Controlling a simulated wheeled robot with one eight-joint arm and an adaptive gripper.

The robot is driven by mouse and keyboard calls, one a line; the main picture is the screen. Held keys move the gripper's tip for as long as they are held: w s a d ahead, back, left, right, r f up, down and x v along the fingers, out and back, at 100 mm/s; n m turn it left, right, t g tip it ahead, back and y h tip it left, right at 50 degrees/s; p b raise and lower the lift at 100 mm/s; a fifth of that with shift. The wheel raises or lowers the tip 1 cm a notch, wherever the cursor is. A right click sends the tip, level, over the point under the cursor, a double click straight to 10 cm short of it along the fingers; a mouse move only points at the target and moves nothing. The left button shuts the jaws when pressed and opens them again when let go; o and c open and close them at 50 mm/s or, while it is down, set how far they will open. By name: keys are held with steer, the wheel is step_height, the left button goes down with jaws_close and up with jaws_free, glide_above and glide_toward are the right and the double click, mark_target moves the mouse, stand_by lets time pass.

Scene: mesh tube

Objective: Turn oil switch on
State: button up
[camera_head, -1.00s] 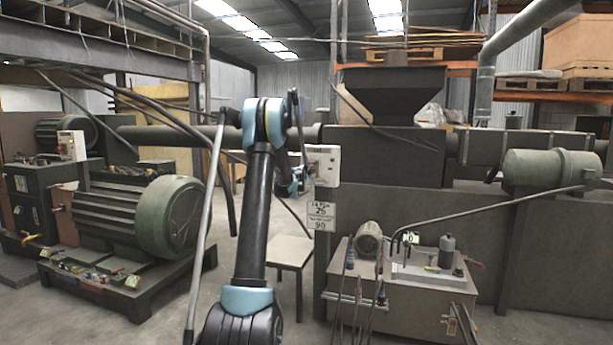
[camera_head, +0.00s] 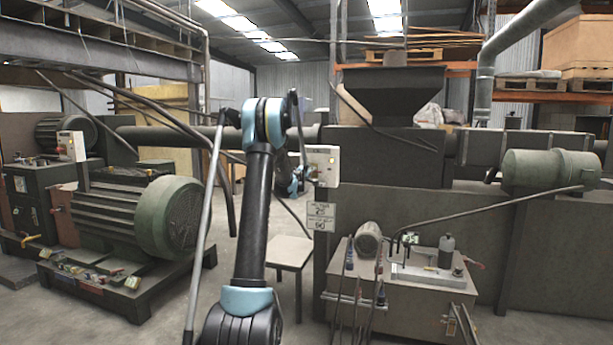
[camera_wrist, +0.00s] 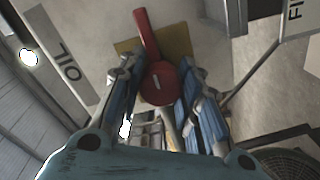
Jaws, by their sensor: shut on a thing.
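The oil switch is a round red knob (camera_wrist: 160,88) with a long red handle, on a yellow plate (camera_wrist: 178,42) in the wrist view. The handle points up and slightly left. A grey label reading OIL (camera_wrist: 62,55) is to its left. My gripper (camera_wrist: 162,76) has its blue-padded fingers on either side of the knob and is shut on it. In the head view a pale control box (camera_head: 322,158) is on the machine's end. My wrist is beside its left side, and the red knob cannot be made out there.
A green motor (camera_head: 150,213) stands on a low base at left. A grey hydraulic tank (camera_head: 405,290) with hoses stands below and right of the box. A small table (camera_head: 290,252) stands behind my arm. A second label (camera_wrist: 296,18) shows at the wrist view's upper right.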

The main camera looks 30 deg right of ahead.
steer(key=shift+o, duration=0.2)
steer(key=shift+m, duration=0.6)
steer(key=shift+s+f, duration=0.1)
steer(key=shift+o, duration=0.2)
steer(key=o, duration=1)
steer(key=shift+f, duration=0.1)
steer(key=shift+c, duration=0.2)
steer(key=shift+s+a, duration=0.1)
steer(key=shift+a, duration=0.15)
steer(key=v, duration=1.1)
steer(key=shift+s, duration=0.15)
steer(key=shift+a, duration=0.1)
